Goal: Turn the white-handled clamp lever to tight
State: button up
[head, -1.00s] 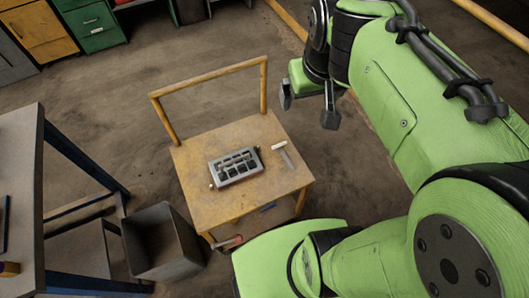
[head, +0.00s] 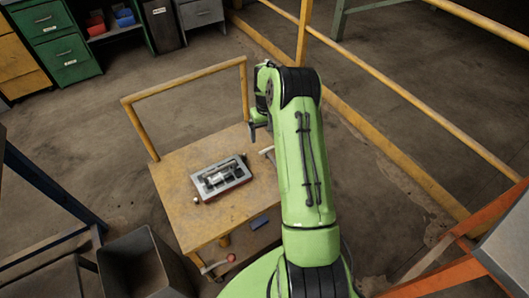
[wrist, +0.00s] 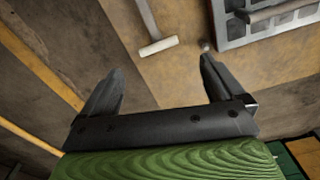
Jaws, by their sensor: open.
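The white-handled lever shows in the wrist view with its white crossbar handle (wrist: 158,46) at the end of a grey metal shaft. In the head view only a small part of its white handle (head: 266,150) shows beside my arm, which hides the rest. My gripper (head: 258,133) is near the far right edge of the wooden cart top. In the wrist view my gripper (wrist: 155,78) is open and empty, its two fingers spread wide. The white handle lies beyond the fingertips, between their lines, and appears apart from them.
A grey metal tray-like block (head: 222,188) with dark cells and a cylinder stands on the cart (head: 175,178), left of the lever. The cart has a raised yellow rail (head: 185,85) at the back. A dark bin (head: 135,275) stands at lower left. Yellow railings run behind.

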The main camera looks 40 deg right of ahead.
aim_at(267, 153)
notch_tip(267, 153, down, 9)
jog(key=shift+f+b, duration=0.15)
jog(key=shift+b, duration=0.95)
jog(key=shift+c, duration=0.3)
jog(key=c, duration=0.8)
